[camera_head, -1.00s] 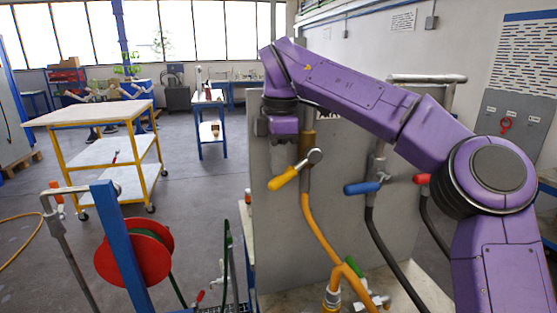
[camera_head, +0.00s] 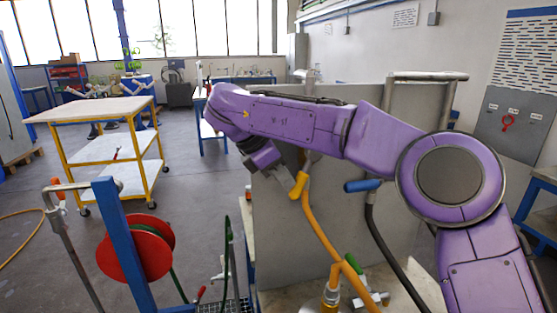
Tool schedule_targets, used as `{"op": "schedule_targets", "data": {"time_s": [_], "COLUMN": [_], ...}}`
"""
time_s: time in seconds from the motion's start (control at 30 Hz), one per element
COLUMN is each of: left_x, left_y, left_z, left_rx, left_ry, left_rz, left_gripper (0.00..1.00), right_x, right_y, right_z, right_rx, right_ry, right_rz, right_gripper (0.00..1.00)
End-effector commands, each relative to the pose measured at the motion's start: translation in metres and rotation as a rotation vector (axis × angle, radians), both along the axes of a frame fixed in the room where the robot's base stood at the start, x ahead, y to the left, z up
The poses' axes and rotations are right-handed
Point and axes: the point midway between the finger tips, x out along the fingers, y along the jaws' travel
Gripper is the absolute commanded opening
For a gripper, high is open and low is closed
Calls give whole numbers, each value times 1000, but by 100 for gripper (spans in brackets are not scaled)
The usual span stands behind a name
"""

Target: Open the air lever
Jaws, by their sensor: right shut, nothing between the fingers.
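A yellow lever handle (camera_head: 299,187) sits on the upright grey panel (camera_head: 335,225), above an orange hose (camera_head: 318,229). The handle now stands steeply, its lower end near the hose top; its pivot is partly hidden by my arm. My right gripper (camera_head: 292,181) comes down from the upper left and its shut fingers are at the handle's left side, touching or very close. A blue lever (camera_head: 362,186) lies nearly level to the right, above a black hose. I cannot read which lever is marked air. My left gripper is out of view.
My right arm crosses in front of the panel's upper part. A red hose reel (camera_head: 148,247) on a blue post is at the lower left. Grey floor between them is clear.

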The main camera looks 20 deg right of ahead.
Motion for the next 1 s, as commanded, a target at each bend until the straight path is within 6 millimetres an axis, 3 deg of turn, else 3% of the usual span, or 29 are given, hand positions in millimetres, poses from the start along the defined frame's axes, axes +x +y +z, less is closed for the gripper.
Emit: {"op": "schedule_targets", "data": {"time_s": [0.4,1.0], "left_x": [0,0], "left_y": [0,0], "left_z": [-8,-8], "left_rx": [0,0], "left_ry": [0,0], "left_rz": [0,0], "left_gripper": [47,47], "right_x": [-2,-2], "right_y": [-9,-10], "right_z": [-11,-11], "right_rx": [-170,-189], "right_ry": [30,32], "right_rz": [-1,-1], "right_gripper": [0,0]}}
